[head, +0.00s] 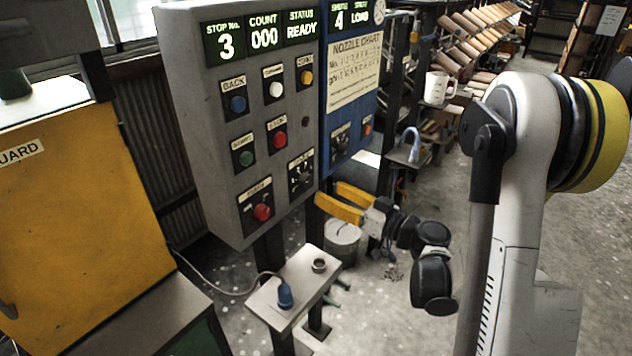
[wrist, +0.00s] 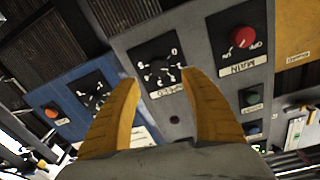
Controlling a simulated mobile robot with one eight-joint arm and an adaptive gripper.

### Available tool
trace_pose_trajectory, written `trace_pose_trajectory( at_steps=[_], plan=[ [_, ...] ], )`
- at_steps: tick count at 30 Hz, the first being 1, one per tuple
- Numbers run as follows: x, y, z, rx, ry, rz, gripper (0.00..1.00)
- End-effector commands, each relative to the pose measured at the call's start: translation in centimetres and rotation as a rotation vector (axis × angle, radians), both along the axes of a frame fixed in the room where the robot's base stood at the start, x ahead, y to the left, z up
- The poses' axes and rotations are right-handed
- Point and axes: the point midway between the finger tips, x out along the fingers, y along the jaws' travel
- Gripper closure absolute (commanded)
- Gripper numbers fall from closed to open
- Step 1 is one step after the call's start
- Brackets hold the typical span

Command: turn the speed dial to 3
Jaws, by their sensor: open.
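The speed dial appears to be the black knob on a dark square plate (head: 301,174) at the lower right of the grey control panel, its label too small to read surely. In the wrist view the dial (wrist: 159,70) shows upside down, with white marks around it, beyond and between my fingertips. I cannot tell which number it points to. My gripper (head: 328,196) has two orange fingers, spread open and empty, just right of and below the dial in the head view. In the wrist view my gripper (wrist: 160,77) shows no clear contact with the knob.
A red main switch (head: 262,212) sits left of the dial, with stop (head: 280,139) and start (head: 246,158) buttons above. A blue panel with another black dial (head: 342,143) stands to the right. A small shelf (head: 275,309) juts out below. The displays read stop 3, count 000, ready.

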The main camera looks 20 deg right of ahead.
Motion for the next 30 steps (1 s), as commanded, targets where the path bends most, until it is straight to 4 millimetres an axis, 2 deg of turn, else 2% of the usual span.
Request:
trace_pose_trajectory(
  at_steps=[6, 10, 15, 23, 28, 30],
  plan=[
    [3.7, 2.5, -0.2, -0.002, 0.001, 0.003, 0.47],
    [5.2, 3.4, -0.2, -0.003, 0.000, 0.001, 0.47],
    [6.2, 4.0, -0.1, -0.002, 0.000, -0.001, 0.47],
    [6.2, 4.0, -0.1, -0.002, 0.000, -0.002, 0.47],
    [6.2, 4.0, -0.1, -0.002, 0.000, -0.002, 0.98],
    [6.2, 4.0, -0.1, -0.002, 0.000, -0.002, 1.00]
  ],
)
